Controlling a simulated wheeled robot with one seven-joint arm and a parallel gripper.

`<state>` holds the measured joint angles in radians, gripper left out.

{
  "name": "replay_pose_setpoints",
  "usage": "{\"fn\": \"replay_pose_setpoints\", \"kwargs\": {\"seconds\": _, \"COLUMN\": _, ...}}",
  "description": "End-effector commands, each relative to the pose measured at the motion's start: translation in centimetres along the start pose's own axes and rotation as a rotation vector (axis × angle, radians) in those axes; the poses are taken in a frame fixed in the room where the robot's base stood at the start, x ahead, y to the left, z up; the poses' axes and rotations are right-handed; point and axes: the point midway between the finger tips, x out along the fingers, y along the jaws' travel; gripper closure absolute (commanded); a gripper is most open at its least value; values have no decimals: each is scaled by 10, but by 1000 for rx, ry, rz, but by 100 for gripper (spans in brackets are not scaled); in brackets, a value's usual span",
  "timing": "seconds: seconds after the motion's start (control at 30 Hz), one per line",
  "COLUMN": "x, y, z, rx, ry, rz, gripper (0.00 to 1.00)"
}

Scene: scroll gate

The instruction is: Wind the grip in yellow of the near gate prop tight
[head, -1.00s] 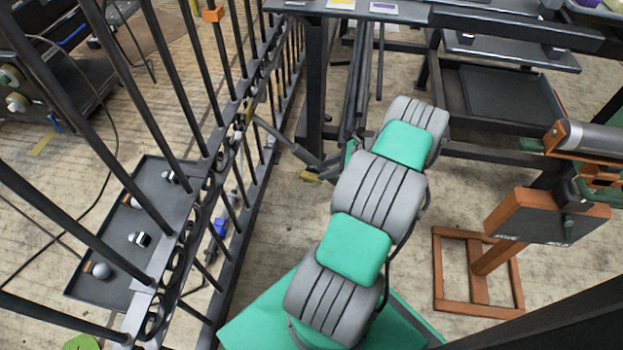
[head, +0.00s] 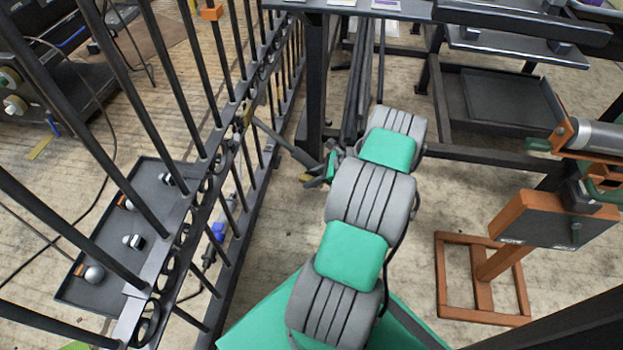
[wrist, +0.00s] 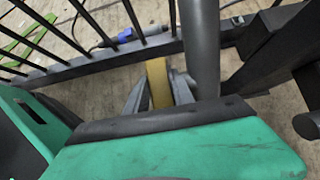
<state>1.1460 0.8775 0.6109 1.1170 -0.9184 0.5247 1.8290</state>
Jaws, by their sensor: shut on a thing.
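The near gate prop is a dark grey tube (head: 285,143) slanting from the black barred gate (head: 225,145) down to my gripper; it also shows as a grey post in the wrist view (wrist: 199,45). Its yellow grip (wrist: 158,82) stands between my two grey fingers in the wrist view. In the head view only a small bit of the yellow grip (head: 306,178) shows at the fingertips. My gripper (head: 311,178) is shut on this grip, low beside the gate. The grip's far side and any thread are hidden.
A black tray (head: 95,265) with small parts lies beyond the gate bars. Dark table legs (head: 315,80) stand close behind my gripper. An orange stand (head: 485,275) is at the right. Bare floor (head: 255,225) lies between gate and arm.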

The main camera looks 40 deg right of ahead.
Motion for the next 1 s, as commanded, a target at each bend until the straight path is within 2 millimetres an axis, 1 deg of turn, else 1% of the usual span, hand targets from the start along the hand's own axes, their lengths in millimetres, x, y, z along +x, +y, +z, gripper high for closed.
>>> {"fn": "replay_pose_setpoints", "kwargs": {"seconds": 0.03, "x": 0, "y": 0, "z": 0, "rx": 0, "ry": 0, "rz": 1, "gripper": 90}}
{"fn": "replay_pose_setpoints", "kwargs": {"seconds": 0.17, "x": 0, "y": 0, "z": 0, "rx": 0, "ry": 0, "rz": 1, "gripper": 100}}
{"fn": "replay_pose_setpoints", "kwargs": {"seconds": 0.4, "x": -1, "y": 0, "z": 3, "rx": -1, "ry": 12, "rz": 2, "gripper": 100}}
{"fn": "replay_pose_setpoints", "kwargs": {"seconds": 0.57, "x": -4, "y": 1, "z": 10, "rx": -2, "ry": 126, "rz": 5, "gripper": 100}}
{"fn": "replay_pose_setpoints", "kwargs": {"seconds": 0.73, "x": 0, "y": 1, "z": 6, "rx": -1, "ry": 250, "rz": 3, "gripper": 100}}
{"fn": "replay_pose_setpoints", "kwargs": {"seconds": 1.0, "x": 2, "y": 0, "z": 2, "rx": 0, "ry": 272, "rz": 1, "gripper": 100}}
